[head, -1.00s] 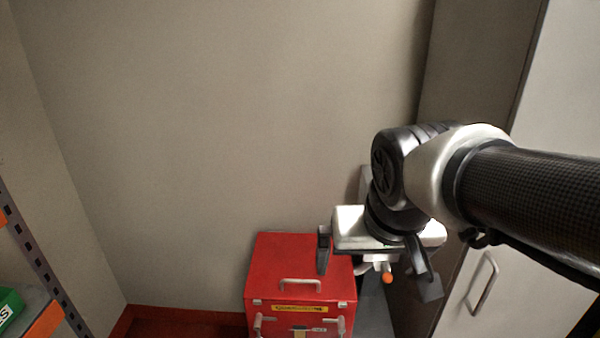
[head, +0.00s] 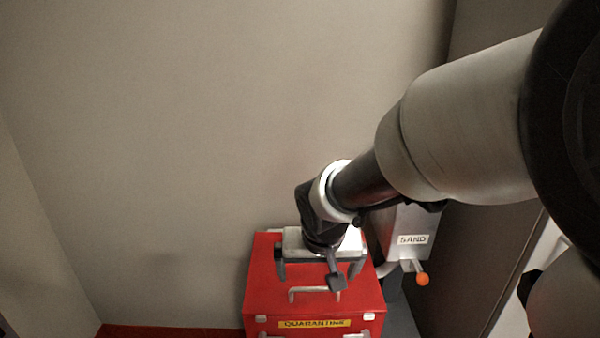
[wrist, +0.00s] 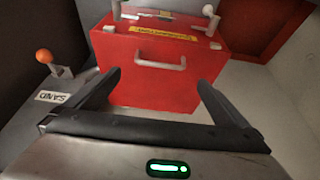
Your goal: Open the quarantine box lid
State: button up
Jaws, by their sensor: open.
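The quarantine box (head: 262,290) is red with a yellow label reading QUARANTINE, at the lower middle of the head view. Its lid (wrist: 120,80) is shut and carries a pale metal handle (head: 315,290). The handle also shows in the wrist view (wrist: 158,64), ahead of my fingers and between them. My gripper (head: 308,281) is above the lid, behind the handle in the head view. In the wrist view my gripper (wrist: 158,88) is open and empty, with its two fingers apart. I cannot tell the exact height of the fingers over the lid.
A grey box labelled SAND (head: 405,230) with an orange-knobbed lever (head: 422,279) stands right of the quarantine box. A plain wall (head: 200,150) is behind. A tall grey cabinet (head: 480,200) is on the right.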

aim_at(315, 287)
jog(key=b+x, duration=0.2)
jog(key=x, duration=0.6)
jog(key=shift+w, duration=0.1)
jog(key=shift+c, duration=0.4)
